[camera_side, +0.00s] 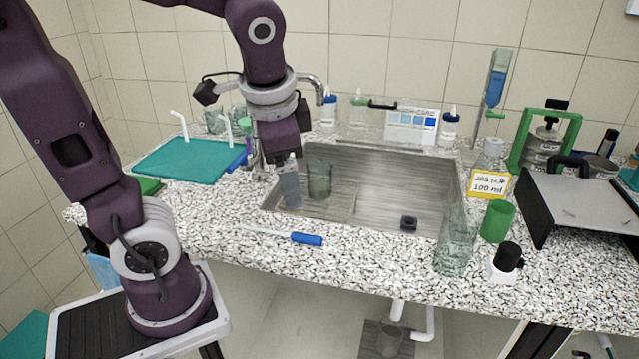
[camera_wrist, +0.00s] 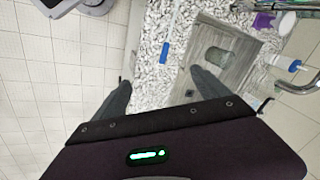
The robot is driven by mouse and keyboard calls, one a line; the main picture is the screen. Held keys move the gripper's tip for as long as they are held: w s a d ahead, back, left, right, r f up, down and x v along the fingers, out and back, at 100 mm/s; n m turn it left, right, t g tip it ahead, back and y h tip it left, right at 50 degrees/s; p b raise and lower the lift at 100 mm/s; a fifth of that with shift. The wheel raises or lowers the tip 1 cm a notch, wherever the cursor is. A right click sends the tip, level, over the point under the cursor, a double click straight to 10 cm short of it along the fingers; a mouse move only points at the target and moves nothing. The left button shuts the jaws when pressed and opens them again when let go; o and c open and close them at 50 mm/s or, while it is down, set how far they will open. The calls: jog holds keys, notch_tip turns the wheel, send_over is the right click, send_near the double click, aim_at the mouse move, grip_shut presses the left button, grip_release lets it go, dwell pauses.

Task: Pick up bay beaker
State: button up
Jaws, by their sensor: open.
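A clear glass beaker (camera_side: 320,180) stands upright inside the steel sink (camera_side: 400,190), near its left end. It also shows in the wrist view (camera_wrist: 221,56), right of and beyond the fingers. A taller clear glass vessel (camera_side: 455,243) stands on the counter right of the sink; no label tells which one is the bay beaker. My gripper (camera_side: 290,204) points down at the left end of the sink, left of the sink beaker and apart from it. In the wrist view its fingers (camera_wrist: 163,88) are wide apart with nothing between them.
A blue-handled tool (camera_side: 306,239) lies on the speckled counter in front of the sink. A teal mat (camera_side: 185,160) lies at the left. A faucet (camera_side: 312,80) rises behind my gripper.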

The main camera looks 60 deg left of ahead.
aim_at(320, 173)
jog(key=w+a+f+m+y, duration=0.4)
jog(key=w+a+f+m, duration=0.1)
jog(key=w+a+f, duration=0.1)
jog(key=w+a+f+m+g+y, duration=0.1)
jog(key=w+a+f+m+y, duration=0.3)
jog(key=w+a+f, duration=0.2)
jog(key=w+a+f+m+g+y, duration=0.1)
jog(key=w+a+f+m+y, duration=0.2)
jog(key=w, duration=0.6)
jog(key=shift+a+f+m+y, duration=0.4)
jog(key=shift+a+f+m, duration=0.9)
jog(key=shift+a+f, duration=0.7)
jog(key=x, duration=0.7)
jog(key=shift+s+r, duration=0.1)
jog(key=shift+r, duration=0.05)
jog(key=c, duration=1.8)
jog(key=shift+c, duration=0.2)
jog(key=shift+r, duration=0.15)
